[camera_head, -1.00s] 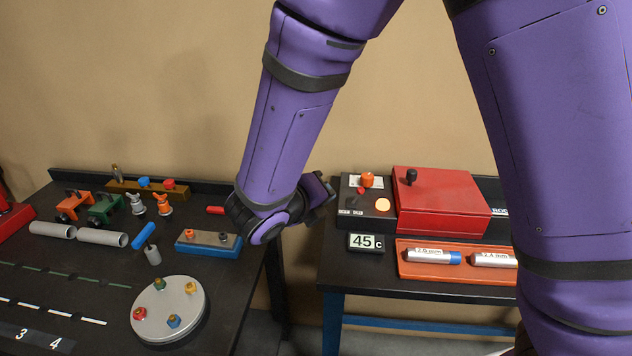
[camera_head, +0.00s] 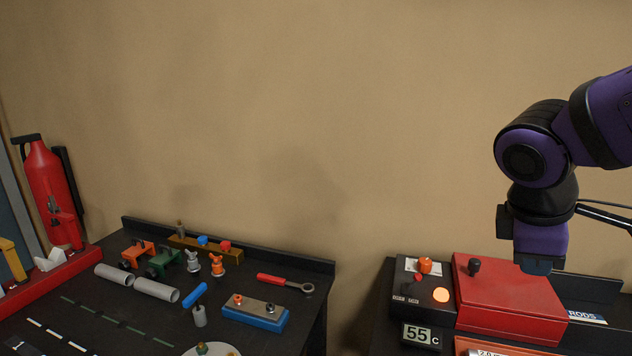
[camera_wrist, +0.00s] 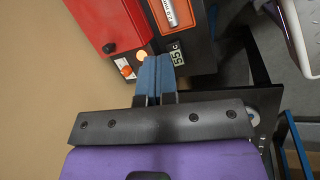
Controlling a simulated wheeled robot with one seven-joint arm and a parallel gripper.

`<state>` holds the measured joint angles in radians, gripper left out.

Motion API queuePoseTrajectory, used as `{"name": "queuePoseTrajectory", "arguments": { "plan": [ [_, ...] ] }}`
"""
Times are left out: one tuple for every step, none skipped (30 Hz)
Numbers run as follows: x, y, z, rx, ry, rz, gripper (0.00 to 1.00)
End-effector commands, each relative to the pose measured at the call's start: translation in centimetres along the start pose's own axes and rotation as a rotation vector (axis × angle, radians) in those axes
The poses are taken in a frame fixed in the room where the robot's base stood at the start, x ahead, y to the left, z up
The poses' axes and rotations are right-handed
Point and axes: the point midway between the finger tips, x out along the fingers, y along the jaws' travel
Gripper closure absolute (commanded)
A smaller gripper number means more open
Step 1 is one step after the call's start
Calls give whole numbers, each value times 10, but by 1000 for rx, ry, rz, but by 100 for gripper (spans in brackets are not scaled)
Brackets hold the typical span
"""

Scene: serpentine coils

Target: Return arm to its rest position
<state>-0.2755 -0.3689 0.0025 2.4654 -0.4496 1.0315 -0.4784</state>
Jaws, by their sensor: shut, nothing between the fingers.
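My purple arm reaches in from the right edge in the head view, with the wrist bent downward. In the wrist view, my gripper's two blue fingers (camera_wrist: 158,78) lie flat together, shut and empty. No contact shows.
The display (camera_head: 421,336) reads 55 C. The left bench holds a red-handled wrench (camera_head: 285,283), a blue block (camera_head: 255,313), pipes (camera_head: 156,291) and small carts (camera_head: 163,262). A red extinguisher (camera_head: 48,190) stands far left. The wall area between is clear.

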Motion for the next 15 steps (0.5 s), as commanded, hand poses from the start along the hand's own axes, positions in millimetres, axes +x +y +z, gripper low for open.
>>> {"name": "queuePoseTrajectory", "arguments": {
  "plan": [
    [-6,-3,11,121,49,-11,100],
    [-10,-6,15,193,77,-21,100],
    [-15,-8,21,288,115,-33,100],
    [-18,-11,24,358,144,-43,100],
    [-22,-13,28,429,172,-54,100],
    [-26,-16,33,519,209,-68,100],
    [-30,-19,36,584,237,-79,100],
    [-33,-21,39,648,263,-89,100],
    [-37,-24,42,724,297,-103,100],
    [-40,-26,45,779,321,-113,100],
    [-43,-27,46,828,343,-123,100],
    [-46,-29,49,886,369,-134,100],
    [-49,-31,50,921,386,-142,100],
    [-50,-32,51,955,400,-150,100],
    [-52,-33,53,989,416,-157,100]
  ]
}}
